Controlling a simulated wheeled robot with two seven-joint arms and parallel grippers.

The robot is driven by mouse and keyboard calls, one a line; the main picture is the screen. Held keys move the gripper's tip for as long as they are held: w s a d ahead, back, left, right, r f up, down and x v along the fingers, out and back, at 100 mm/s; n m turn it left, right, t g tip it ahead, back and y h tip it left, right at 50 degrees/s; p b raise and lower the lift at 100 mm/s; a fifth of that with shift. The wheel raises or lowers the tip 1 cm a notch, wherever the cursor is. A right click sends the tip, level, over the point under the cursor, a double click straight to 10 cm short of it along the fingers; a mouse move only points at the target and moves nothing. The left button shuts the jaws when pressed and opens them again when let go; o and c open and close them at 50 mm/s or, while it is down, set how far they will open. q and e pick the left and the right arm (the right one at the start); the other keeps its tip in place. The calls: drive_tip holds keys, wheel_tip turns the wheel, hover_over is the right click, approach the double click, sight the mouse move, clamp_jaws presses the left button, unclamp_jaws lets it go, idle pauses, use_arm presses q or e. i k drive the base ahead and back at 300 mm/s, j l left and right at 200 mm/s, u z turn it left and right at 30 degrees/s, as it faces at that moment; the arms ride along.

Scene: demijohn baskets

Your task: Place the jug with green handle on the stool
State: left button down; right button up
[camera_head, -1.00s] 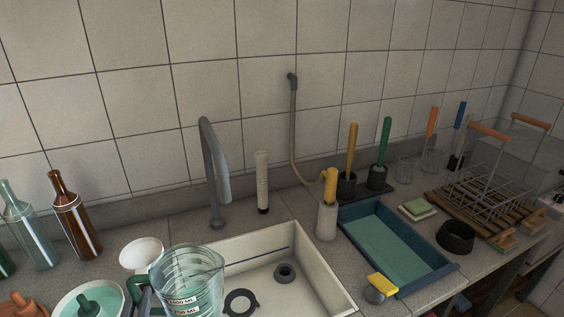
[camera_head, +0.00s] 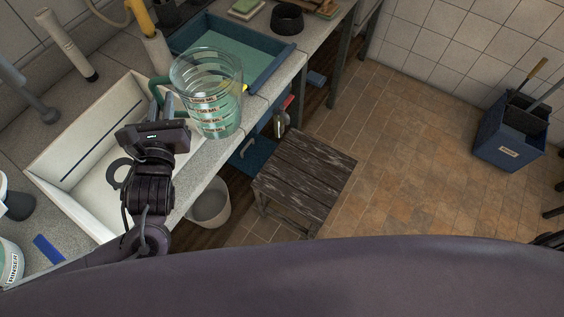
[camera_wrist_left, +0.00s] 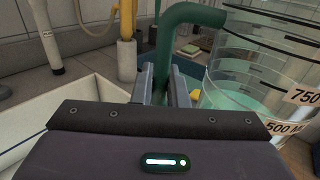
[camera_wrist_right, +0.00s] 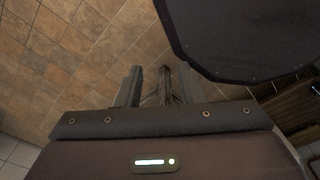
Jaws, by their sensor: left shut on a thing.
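The clear measuring jug (camera_head: 212,100) with dark markings and a green handle (camera_head: 157,90) is upright near the counter's front edge, right of the sink, in the head view. My left gripper (camera_head: 158,118) is shut on the green handle. In the left wrist view its fingers (camera_wrist_left: 163,85) close around the handle (camera_wrist_left: 190,14), with the jug body (camera_wrist_left: 262,85) to the right. The dark wooden stool (camera_head: 305,175) stands on the floor to the right of the counter, its top bare. My right gripper (camera_wrist_right: 158,88) is open and empty above the tiled floor in the right wrist view.
The white sink (camera_head: 95,140) lies left of the jug. A blue tray (camera_head: 275,55) is behind it on the counter. A pale bucket (camera_head: 209,203) stands on the floor beside the stool. A blue bin (camera_head: 508,140) stands far right. The floor between is clear.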

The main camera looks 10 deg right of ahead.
sight(301, 174)
drive_tip(key=k+j, duration=0.15)
drive_tip(key=k, duration=0.25)
drive_tip(key=k+j, duration=0.2)
drive_tip(key=k, duration=0.25)
drive_tip(key=k+j, duration=0.15)
drive_tip(key=k, duration=0.25)
